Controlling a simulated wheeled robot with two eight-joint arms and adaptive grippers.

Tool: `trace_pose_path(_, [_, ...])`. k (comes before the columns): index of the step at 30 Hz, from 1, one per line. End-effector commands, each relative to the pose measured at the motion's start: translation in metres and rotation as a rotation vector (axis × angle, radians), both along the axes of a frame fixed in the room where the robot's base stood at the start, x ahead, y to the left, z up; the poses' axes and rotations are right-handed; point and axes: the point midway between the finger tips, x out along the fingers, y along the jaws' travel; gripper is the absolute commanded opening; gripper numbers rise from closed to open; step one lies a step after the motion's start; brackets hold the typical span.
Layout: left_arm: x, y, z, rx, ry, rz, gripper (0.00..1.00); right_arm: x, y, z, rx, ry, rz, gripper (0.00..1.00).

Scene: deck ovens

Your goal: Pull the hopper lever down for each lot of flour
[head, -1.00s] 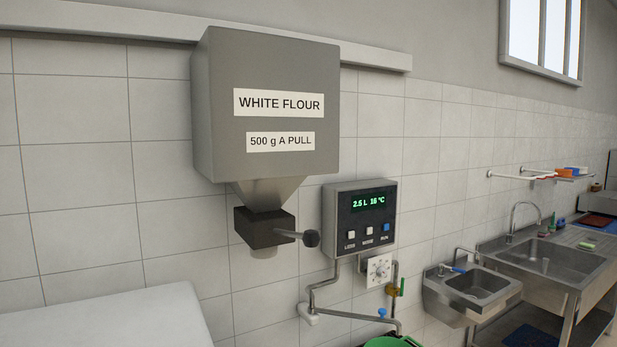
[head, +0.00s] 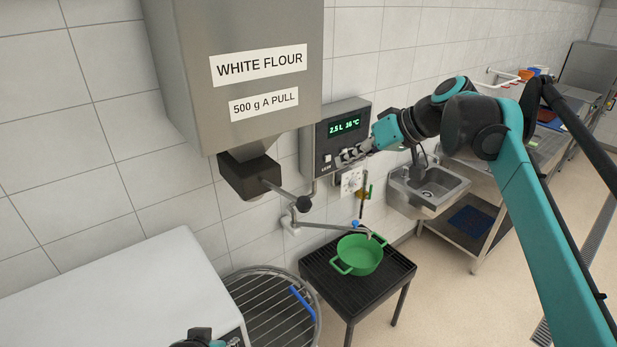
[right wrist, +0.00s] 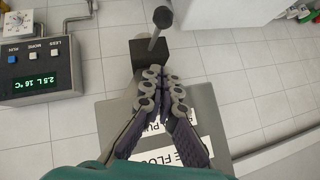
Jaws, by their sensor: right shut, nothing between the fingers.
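The grey flour hopper (head: 235,130), labelled WHITE FLOUR and 500 g A PULL, hangs on the wall at the upper left. Its dark outlet block (head: 245,175) carries the lever, a rod ending in a black knob (head: 304,204) that points right. The right wrist view shows the hopper upside down, with the knob (right wrist: 162,17) at the top. My right gripper (head: 342,160) is shut and empty, above and right of the knob, in front of the control box; its closed fingers (right wrist: 162,82) show in the wrist view. A dark and teal part of my left arm shows at the bottom edge; its fingers are unclear.
The control box (head: 322,135) reads 2.5 L 16 °C; my right gripper covers part of it. A green pot (head: 358,257) stands on a black table (head: 325,278) below. A wire-topped round bowl (head: 245,279) with a blue handle is left of it.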

Motion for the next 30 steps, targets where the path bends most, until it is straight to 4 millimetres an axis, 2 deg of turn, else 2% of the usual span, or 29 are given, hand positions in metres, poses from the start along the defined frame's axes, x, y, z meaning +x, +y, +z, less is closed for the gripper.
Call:
trace_pose_path(11, [0.0,0.0,0.0,0.0,0.0,0.0,0.4,0.003,0.005,-0.007,-0.002,0.0,-0.001,0.0])
trace_pose_path(25, [0.0,0.0,0.011,0.0,0.0,0.0,0.4,0.042,0.063,-0.067,-0.002,0.001,0.001,0.0])
trace_pose_path(30, [0.0,0.0,0.014,0.0,0.0,0.0,0.4,0.037,0.069,-0.091,-0.002,0.001,-0.002,0.0])
